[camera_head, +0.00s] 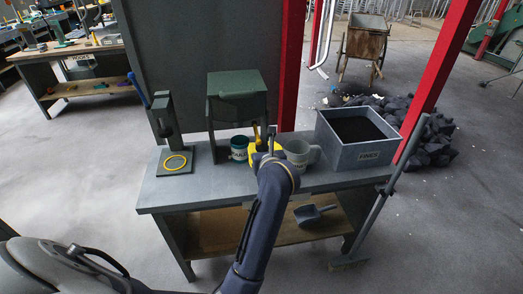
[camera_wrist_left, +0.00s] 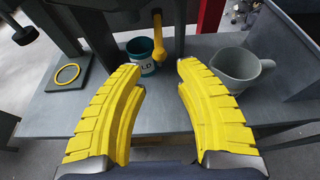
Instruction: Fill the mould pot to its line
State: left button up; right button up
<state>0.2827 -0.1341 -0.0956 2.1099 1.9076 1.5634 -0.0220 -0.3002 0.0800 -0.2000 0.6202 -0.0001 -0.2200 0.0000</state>
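The mould pot (camera_head: 239,148) is a small teal pot with a pale label. It stands upright on the bench under a dark green hopper (camera_head: 238,95), and also shows in the left wrist view (camera_wrist_left: 140,48). Its fill line and contents cannot be made out. A yellow lever (camera_wrist_left: 158,38) hangs beside the pot, just beyond my fingertips. My left gripper (camera_wrist_left: 161,78), with yellow fingers, is open and empty, facing the pot and lever; it also shows in the head view (camera_head: 264,143). My right gripper is not in view.
A grey jug (camera_head: 299,153) stands right of my left gripper. A grey bin labelled FINES (camera_head: 366,156) holds dark material at the bench's right end. A stand with a yellow ring on its base (camera_head: 175,162) is at left. A scoop (camera_head: 310,214) lies on the lower shelf.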

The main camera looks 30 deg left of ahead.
aim_at(259, 143)
pick_arm(q)
jog(key=x, duration=0.7)
jog(key=shift+w+a+f, duration=0.1)
jog(key=shift+w+a, duration=0.05)
jog(key=shift+w, duration=0.05)
grip_shut()
